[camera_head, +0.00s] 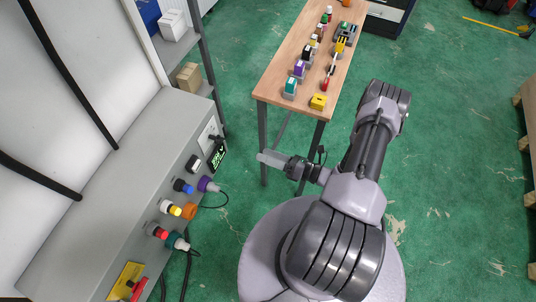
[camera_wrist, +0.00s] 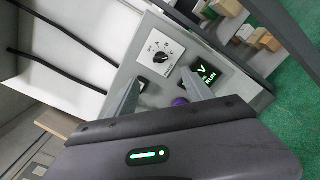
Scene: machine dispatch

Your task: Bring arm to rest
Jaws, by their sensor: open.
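My gripper (camera_head: 268,158) is at the end of my grey arm, pointing left toward the grey machine panel. It is held clear of the wooden table's near end, over the floor between table and panel. In the wrist view its two fingers (camera_wrist: 161,75) stand apart with nothing between them. My arm reaches up and right from my round base, then folds back left to the gripper.
The grey machine panel (camera_head: 87,215) at left carries coloured buttons, a dial (camera_wrist: 161,55) and a green-lit RUN display (camera_wrist: 205,75). A wooden table (camera_head: 279,78) holds several coloured parts. A shelf post (camera_head: 205,60) stands between. Green floor is open at right.

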